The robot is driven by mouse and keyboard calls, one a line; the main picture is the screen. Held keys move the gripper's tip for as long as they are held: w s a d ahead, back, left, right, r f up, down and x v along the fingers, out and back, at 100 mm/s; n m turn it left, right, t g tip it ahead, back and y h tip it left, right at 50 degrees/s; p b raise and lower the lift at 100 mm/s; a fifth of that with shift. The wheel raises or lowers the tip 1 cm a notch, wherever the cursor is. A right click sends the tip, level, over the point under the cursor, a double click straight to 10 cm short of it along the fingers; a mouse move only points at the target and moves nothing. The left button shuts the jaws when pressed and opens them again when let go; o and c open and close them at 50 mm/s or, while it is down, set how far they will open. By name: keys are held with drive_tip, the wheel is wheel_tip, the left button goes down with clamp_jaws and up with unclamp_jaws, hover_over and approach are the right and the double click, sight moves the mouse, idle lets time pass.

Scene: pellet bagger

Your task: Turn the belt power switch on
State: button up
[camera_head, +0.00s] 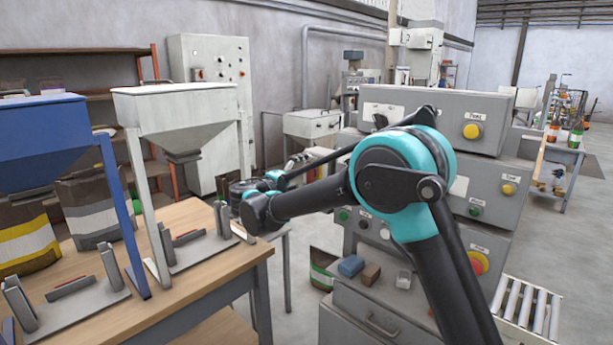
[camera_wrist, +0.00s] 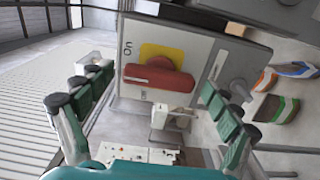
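The wrist view shows a rotary switch with a red handle (camera_wrist: 160,77) on a yellow plate (camera_wrist: 161,53), mounted on a grey panel (camera_wrist: 205,50). The handle lies roughly crosswise in that view. A small dark label (camera_wrist: 128,48), hard to read, sits left of the plate. My gripper (camera_wrist: 155,103) is open, its green-padded fingers wide apart on either side of the switch. Nothing is between the fingers, and they appear apart from the handle. I cannot make out the switch there.
A wooden table (camera_head: 205,262) with hoppers (camera_head: 180,110) stands at the left. A grey machine (camera_head: 400,298) with several buttons is behind my arm. A tall control cabinet (camera_head: 210,75) stands at the back. Striped bags (camera_wrist: 276,108) show at right in the wrist view.

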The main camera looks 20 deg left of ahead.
drive_tip(key=shift+s, duration=0.1)
drive_tip(key=v, duration=1.1)
drive_tip(key=shift+s+a, duration=0.15)
drive_tip(key=shift+s, duration=0.25)
drive_tip(key=shift+s, duration=0.1)
